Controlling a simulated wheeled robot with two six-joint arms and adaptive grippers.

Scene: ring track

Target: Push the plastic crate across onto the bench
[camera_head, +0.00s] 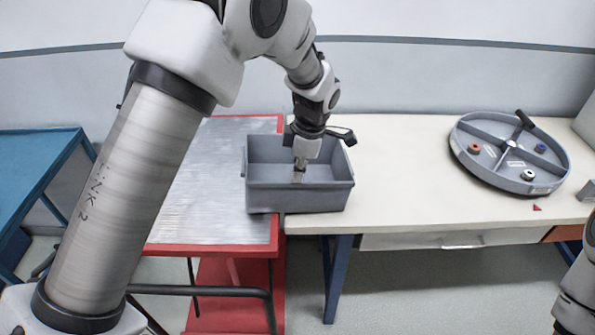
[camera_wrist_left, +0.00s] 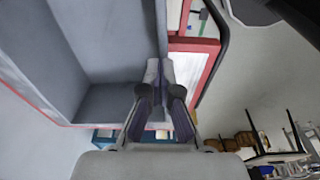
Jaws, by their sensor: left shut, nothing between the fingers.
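The grey plastic crate (camera_head: 300,198) is upright and looks empty. It straddles the seam between the red-framed cart (camera_head: 205,250) on the left and the cream bench (camera_head: 410,185) on the right, with the larger part over the bench. My left gripper (camera_head: 299,178) points down at the crate, shut and empty, its fingertips seen against the crate's inside near the front wall. In the left wrist view the crate (camera_wrist_left: 105,50) fills the left, with the fingers (camera_wrist_left: 160,75) close by its wall; I cannot tell whether they touch. My right gripper is out of view.
A round grey spoked tray (camera_head: 487,174) with small coloured parts lies on the bench at right. The bench between crate and tray is clear. A blue table (camera_head: 35,160) stands at far left. A wall closes the back. A drawer (camera_head: 450,240) is under the bench.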

